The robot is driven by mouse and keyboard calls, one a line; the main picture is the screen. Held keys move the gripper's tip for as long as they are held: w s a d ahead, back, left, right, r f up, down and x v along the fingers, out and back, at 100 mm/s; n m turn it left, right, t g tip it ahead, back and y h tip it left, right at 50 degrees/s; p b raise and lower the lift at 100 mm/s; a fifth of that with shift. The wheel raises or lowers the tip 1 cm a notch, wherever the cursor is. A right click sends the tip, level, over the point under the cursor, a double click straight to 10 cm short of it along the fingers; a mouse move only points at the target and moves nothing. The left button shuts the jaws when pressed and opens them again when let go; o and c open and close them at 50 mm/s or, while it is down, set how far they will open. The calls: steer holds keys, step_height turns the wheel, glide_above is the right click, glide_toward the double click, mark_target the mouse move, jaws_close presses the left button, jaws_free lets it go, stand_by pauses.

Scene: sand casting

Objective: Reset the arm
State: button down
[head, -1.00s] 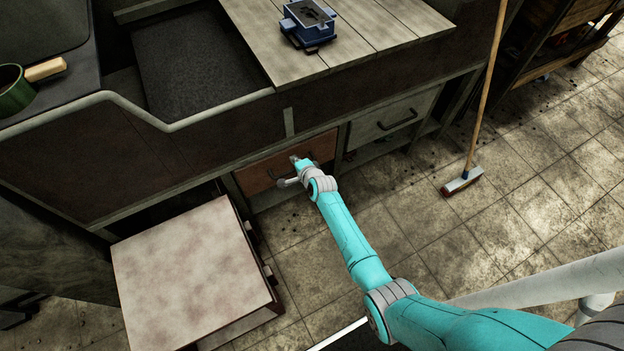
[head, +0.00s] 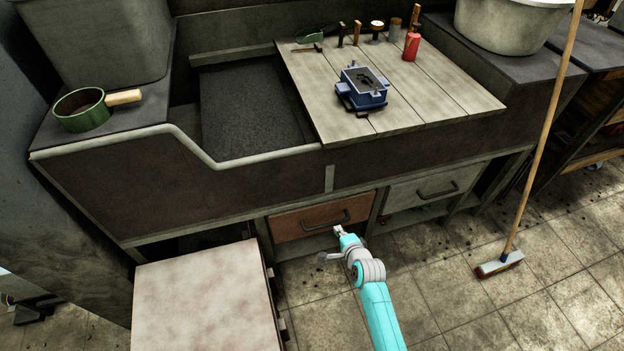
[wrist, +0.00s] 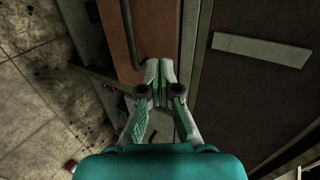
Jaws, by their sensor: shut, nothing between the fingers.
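My gripper (head: 330,257) is at the end of my turquoise arm in the head view, low in front of the bench. In the wrist view my gripper (wrist: 159,72) has its two fingertips together with nothing between them. Just beyond it is a brown drawer front (head: 322,217) with a dark bar handle (head: 326,219). The handle (wrist: 131,38) shows close to the fingertips in the wrist view. The drawer appears shut. I cannot tell whether the fingers touch the drawer front.
A pale-topped cabinet (head: 195,295) stands left of my gripper. A grey drawer (head: 435,188) is right of the brown one. A broom (head: 500,264) leans at the right. A blue moulding flask (head: 364,89) sits on the planked bench top (head: 440,98). Floor is open at lower right.

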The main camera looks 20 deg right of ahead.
steer(key=s+a+r+n, duration=0.1)
steer(key=s+r+n, duration=0.15)
steer(key=s, duration=0.65)
steer(key=s+a+r+n+t, duration=0.1)
steer(key=s+a+n, duration=0.15)
steer(key=s, duration=0.75)
steer(key=s+r+n, duration=0.1)
steer(key=s+n, duration=0.3)
steer(key=s, duration=0.5)
steer(key=s+a+r+n+t, duration=0.1)
steer(key=s+a+r+n, duration=0.1)
steer(key=s+r+n, duration=0.7)
steer(key=s+r, duration=0.8)
steer(key=r, duration=0.4)
steer(key=shift+s+r+t, duration=0.15)
steer(key=shift+s+t, duration=0.15)
steer(key=shift+t, duration=0.1)
